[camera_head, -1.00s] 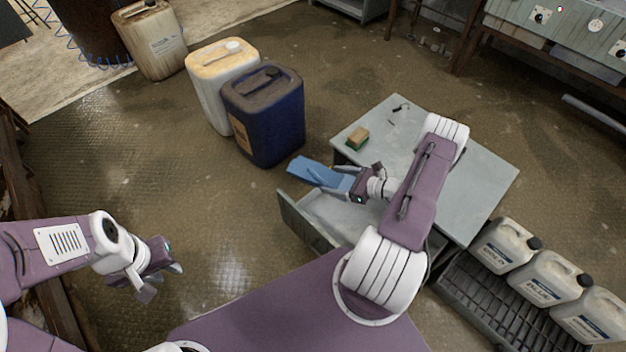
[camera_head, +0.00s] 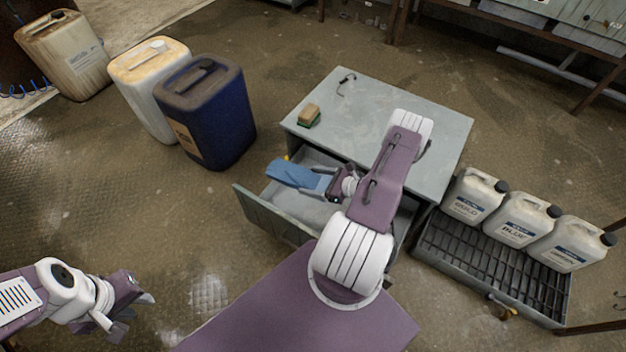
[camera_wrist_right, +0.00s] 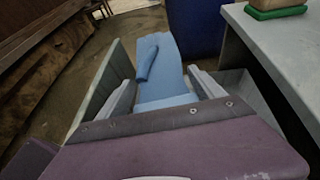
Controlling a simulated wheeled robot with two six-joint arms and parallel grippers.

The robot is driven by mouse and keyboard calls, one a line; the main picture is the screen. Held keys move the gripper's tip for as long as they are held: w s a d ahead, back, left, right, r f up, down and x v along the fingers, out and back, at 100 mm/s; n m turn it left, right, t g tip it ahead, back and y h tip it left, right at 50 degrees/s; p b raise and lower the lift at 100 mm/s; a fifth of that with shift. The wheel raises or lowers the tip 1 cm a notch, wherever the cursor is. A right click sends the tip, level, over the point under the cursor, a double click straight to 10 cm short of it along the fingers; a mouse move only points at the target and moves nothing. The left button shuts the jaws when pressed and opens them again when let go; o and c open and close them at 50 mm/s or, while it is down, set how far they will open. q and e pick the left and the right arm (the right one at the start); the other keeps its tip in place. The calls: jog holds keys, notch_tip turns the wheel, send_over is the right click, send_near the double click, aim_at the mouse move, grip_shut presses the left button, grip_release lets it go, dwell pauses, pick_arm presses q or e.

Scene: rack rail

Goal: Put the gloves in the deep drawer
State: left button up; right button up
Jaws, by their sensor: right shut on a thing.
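The blue gloves (camera_head: 292,175) are in my right gripper (camera_head: 322,184), which is shut on their near end. They stretch out to the left over the open drawer (camera_head: 262,217) of the grey cabinet. In the right wrist view the gloves (camera_wrist_right: 158,65) extend forward between the two fingers (camera_wrist_right: 165,97), with the drawer's front panel (camera_wrist_right: 108,82) to the left and the cabinet to the right. I cannot tell whether they touch the drawer. My left gripper (camera_head: 132,311) is open and empty, low at the left, away from the cabinet.
The cabinet top (camera_head: 400,105) holds a sponge (camera_head: 309,115) and a small dark hook (camera_head: 346,82). A blue canister (camera_head: 212,115) and a cream one (camera_head: 145,85) stand left of it. Several labelled jugs (camera_head: 522,220) stand on a slatted tray at right. Floor left of the drawer is clear.

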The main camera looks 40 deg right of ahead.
notch_tip(320, 180, down, 14)
jog(key=b, duration=1.2)
jog(key=shift+f, duration=0.15)
jog(key=o, duration=1.5)
jog(key=shift+o, duration=0.2)
notch_tip(320, 180, up, 16)
jog(key=p, duration=1.4)
jog(key=shift+p, duration=0.4)
